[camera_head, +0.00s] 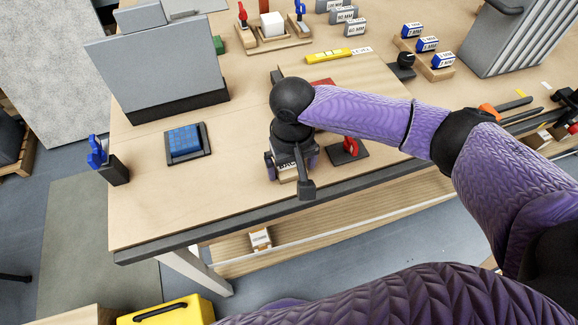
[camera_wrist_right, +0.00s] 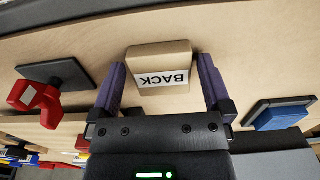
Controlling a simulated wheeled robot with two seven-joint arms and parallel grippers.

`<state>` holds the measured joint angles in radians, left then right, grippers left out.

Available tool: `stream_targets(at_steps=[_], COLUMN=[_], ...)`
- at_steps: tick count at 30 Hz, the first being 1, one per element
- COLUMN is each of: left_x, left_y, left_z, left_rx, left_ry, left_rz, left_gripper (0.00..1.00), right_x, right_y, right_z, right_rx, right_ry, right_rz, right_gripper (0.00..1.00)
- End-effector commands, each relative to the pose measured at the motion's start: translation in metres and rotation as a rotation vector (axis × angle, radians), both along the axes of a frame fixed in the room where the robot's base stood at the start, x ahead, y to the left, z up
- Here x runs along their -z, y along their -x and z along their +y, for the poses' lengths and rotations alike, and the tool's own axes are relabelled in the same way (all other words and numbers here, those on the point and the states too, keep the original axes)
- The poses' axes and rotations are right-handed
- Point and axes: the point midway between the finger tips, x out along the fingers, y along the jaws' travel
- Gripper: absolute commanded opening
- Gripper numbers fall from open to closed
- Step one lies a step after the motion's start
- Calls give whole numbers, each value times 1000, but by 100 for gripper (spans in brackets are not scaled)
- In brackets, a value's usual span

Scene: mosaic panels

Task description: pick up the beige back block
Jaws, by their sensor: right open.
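The beige block labelled BACK (camera_wrist_right: 160,58) lies on the table top between the two fingers of my right gripper (camera_wrist_right: 162,72) in the right wrist view. The fingers are open, one on each side of the block, with a narrow gap beside it. In the head view my right gripper (camera_head: 291,163) points down near the table's front edge and hides most of the block. My left gripper is not in view.
A red clamp-like piece on a dark base (camera_head: 347,149) stands right of the gripper. A blue block in a dark tray (camera_head: 185,141) lies to the left. A blue clamp on a black block (camera_head: 106,168) stands at the left edge. A grey panel (camera_head: 165,62) stands behind.

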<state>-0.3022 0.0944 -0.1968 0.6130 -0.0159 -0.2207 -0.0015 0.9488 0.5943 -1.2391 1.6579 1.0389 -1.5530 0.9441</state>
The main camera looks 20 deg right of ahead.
Motion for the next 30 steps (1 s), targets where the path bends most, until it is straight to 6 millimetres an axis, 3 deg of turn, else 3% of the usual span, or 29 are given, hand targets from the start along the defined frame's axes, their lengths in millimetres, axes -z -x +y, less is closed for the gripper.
stream_targets(at_steps=[7,18,25,30], left_x=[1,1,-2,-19], left_y=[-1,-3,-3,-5], left_z=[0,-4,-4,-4], left_rx=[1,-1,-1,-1], left_ry=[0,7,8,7], left_rz=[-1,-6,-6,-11], left_gripper=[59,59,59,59], right_x=[3,3,-2,-46], right_y=[0,0,0,-1], right_z=[0,0,0,1], right_rx=[-1,-1,-1,-2], right_ry=[0,0,-1,-2], right_rz=[0,0,-1,-4], right_gripper=[100,24,24,24])
